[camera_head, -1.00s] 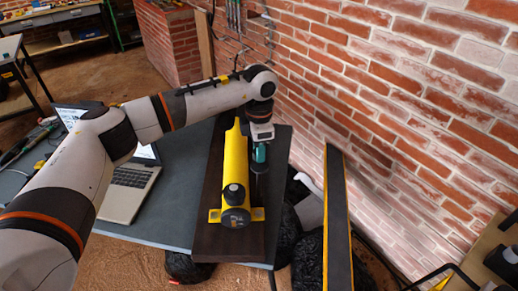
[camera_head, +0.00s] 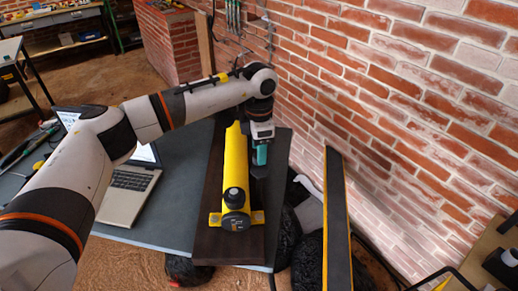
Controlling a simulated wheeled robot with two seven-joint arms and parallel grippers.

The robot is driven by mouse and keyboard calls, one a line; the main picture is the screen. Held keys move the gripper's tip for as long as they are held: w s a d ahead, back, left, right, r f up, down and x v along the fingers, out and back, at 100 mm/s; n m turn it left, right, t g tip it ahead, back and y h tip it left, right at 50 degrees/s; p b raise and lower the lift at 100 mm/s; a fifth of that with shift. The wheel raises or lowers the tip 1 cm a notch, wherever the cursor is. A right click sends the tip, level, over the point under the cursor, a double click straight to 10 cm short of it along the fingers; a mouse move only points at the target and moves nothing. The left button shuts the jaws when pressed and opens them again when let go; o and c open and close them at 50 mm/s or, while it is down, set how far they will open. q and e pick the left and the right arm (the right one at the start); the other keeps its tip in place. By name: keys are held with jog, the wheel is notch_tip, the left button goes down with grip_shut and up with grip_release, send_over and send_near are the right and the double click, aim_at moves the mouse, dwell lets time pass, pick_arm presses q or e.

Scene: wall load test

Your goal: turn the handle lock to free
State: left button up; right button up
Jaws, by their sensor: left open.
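A yellow cylinder (camera_head: 236,168) with a black round cap and a black knob on its near end lies on a dark board on the table. Yellow foot brackets hold its near end. My left arm comes in from the left and reaches over the cylinder's far end. My left gripper (camera_head: 261,158), with teal fingers, points down just right of the cylinder. It is open, and a dark part below and behind its fingers is mostly hidden. I cannot make out the handle lock clearly. My right gripper is not in view.
The dark board (camera_head: 230,245) lies on the grey table (camera_head: 180,200). An open laptop (camera_head: 130,190) stands left of it. A brick wall (camera_head: 400,110) rises on the right. A long black-and-yellow beam (camera_head: 337,220) and dark tyres (camera_head: 308,262) stand right of the table.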

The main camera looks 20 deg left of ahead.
pick_arm(q)
notch_tip(320, 180, up, 6)
jog(key=p, duration=0.3)
jog(key=shift+r, duration=0.2)
jog(key=shift+s+f, duration=0.1)
